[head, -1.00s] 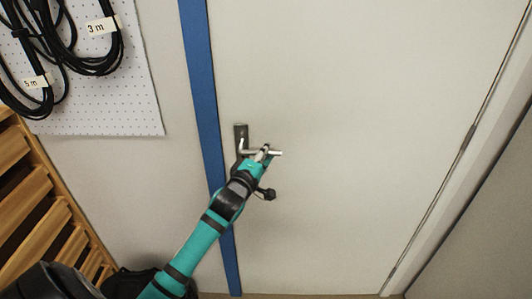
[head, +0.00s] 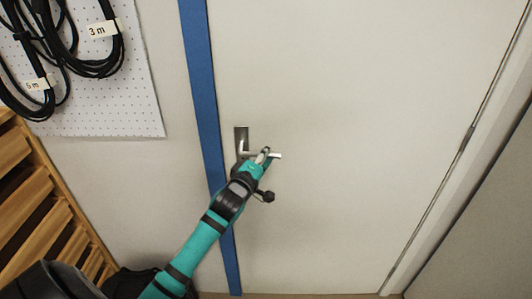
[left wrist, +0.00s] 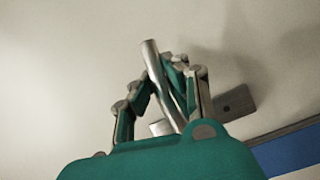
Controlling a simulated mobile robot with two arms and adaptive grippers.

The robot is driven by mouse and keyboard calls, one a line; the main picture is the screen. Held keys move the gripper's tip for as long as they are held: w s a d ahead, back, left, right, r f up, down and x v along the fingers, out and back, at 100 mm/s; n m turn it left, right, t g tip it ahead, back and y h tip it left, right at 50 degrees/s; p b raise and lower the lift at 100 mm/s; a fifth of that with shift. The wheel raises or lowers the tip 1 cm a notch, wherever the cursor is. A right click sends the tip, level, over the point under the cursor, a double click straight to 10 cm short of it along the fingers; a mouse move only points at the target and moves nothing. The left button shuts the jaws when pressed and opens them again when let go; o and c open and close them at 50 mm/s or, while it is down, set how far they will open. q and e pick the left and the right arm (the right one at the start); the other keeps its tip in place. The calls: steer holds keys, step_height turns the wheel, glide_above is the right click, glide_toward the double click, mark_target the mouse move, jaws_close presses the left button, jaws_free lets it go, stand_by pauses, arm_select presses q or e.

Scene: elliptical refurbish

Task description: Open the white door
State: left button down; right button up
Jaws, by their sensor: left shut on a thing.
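The white door (head: 350,90) fills the middle of the head view and looks shut, flush with its frame. Its silver lever handle (head: 277,156) sits on a dark metal plate (head: 241,135) near the door's left edge, beside the blue strip. My left gripper (head: 265,155) is shut on the lever, with the lever's free end sticking out to the right. In the left wrist view the gripper (left wrist: 168,75) has its fingers around the silver handle (left wrist: 151,58). The plate (left wrist: 236,103) shows to the right there. My right gripper is not in view.
A blue vertical strip (head: 203,100) runs along the door's handle side. A pegboard (head: 130,110) with coiled black cables (head: 90,60) hangs at upper left. A wooden slatted unit (head: 35,200) stands at lower left. Hinges (head: 468,138) line the door's right edge.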

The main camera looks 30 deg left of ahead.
arm_select(q)
steer(key=shift+s+a+f+m+g+y+p, duration=0.15)
steer(key=shift+f+m+g+p, duration=0.3)
steer(key=shift+f+m+p, duration=0.5)
steer(key=shift+s+a+f+m+g+y+p, duration=0.15)
steer(key=shift+a+f+m+g+p, duration=0.15)
steer(key=shift+f+m+g+p, duration=0.55)
steer(key=shift+s+a+f+m+g+p, duration=0.1)
steer(key=shift+s+a+f+m+p, duration=0.1)
steer(key=shift+f+m+p, duration=0.9)
steer(key=shift+r+p, duration=0.3)
steer(key=shift+r, duration=0.2)
